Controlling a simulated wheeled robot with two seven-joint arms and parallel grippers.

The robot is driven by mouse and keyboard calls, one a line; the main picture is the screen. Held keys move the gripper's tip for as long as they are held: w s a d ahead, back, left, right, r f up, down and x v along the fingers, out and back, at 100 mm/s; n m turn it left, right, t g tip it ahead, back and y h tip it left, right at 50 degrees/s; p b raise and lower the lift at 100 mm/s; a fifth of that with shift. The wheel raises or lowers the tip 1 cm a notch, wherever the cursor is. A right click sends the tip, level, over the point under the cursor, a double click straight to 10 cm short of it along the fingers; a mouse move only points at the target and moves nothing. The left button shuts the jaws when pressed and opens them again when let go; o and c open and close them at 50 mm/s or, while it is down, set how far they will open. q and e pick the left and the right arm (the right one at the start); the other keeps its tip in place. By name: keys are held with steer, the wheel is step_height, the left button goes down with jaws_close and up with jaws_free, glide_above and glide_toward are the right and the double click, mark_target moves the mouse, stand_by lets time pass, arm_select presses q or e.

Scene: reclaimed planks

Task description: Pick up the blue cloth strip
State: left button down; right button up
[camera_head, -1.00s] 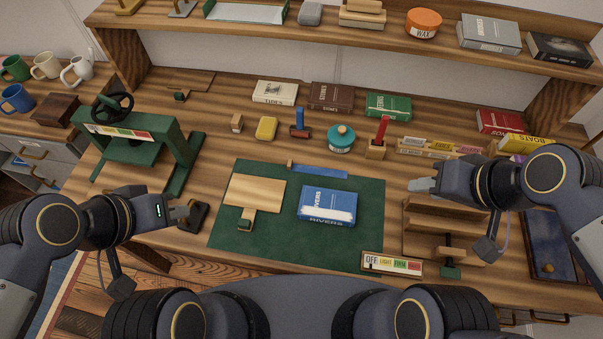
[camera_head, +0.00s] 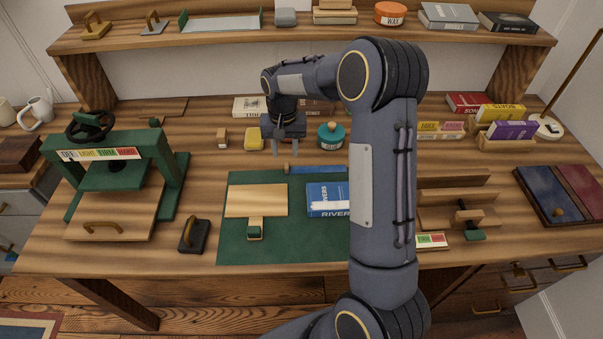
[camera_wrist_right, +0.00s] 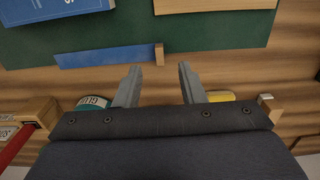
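The blue cloth strip (camera_head: 318,170) lies flat along the far edge of the green mat (camera_head: 236,249), with a small wooden piece at its left end. In the right wrist view the strip (camera_wrist_right: 105,55) runs left from that wooden piece. My right gripper (camera_head: 286,153) is open and empty, fingers pointing down, above the table just beyond the strip's wooden end. In the right wrist view the gap between its fingertips (camera_wrist_right: 159,72) lines up with the wooden piece. My right arm hides the strip's right part in the head view. My left gripper is not in view.
A blue book (camera_head: 325,190) and a wooden board (camera_head: 255,201) lie on the mat. A green press (camera_head: 166,172) stands left.

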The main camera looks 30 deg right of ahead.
mark_target(286, 167)
step_height(286, 167, down, 6)
steer(key=shift+d+f, duration=0.1)
jaws_close()
stand_by(0.4)
